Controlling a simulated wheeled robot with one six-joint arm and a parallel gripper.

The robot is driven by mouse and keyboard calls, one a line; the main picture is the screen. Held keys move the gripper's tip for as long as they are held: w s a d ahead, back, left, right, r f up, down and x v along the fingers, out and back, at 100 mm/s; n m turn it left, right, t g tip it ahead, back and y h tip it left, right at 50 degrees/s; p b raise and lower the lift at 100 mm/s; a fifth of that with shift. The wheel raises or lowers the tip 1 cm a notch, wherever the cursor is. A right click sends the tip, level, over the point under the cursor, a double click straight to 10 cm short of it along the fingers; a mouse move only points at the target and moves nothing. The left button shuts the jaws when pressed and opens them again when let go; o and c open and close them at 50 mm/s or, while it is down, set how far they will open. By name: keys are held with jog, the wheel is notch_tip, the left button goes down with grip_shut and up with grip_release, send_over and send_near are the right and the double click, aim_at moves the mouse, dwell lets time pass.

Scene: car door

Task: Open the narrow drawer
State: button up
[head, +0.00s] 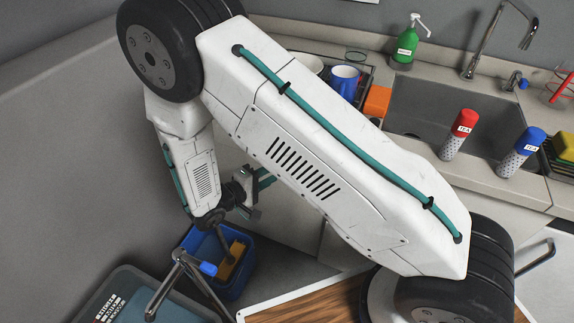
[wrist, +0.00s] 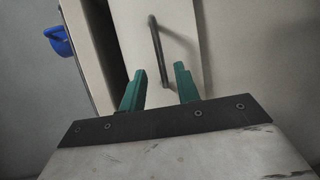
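The narrow drawer's pale front (wrist: 132,28) stands ahead of my gripper in the wrist view. A dark bar handle (wrist: 157,45) runs up and down on it in that view. My gripper (wrist: 160,82) has its two green fingers apart, with nothing held between them. The handle's lower end shows between the fingertips, beyond them; I cannot tell whether they touch it. In the head view my gripper (head: 266,180) is low beside the cabinet, partly behind my own white arm. The arm hides the drawer front there.
A blue bucket (head: 203,241) with a yellow item inside stands on the floor below my gripper. The counter holds a sink (head: 425,108), a green bottle (head: 405,47), and red and blue canisters. A dark strip borders the drawer front's left side.

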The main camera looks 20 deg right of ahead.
jog(key=x, duration=0.7)
jog(key=shift+d+f, duration=0.1)
jog(key=shift+d, duration=0.15)
grip_shut()
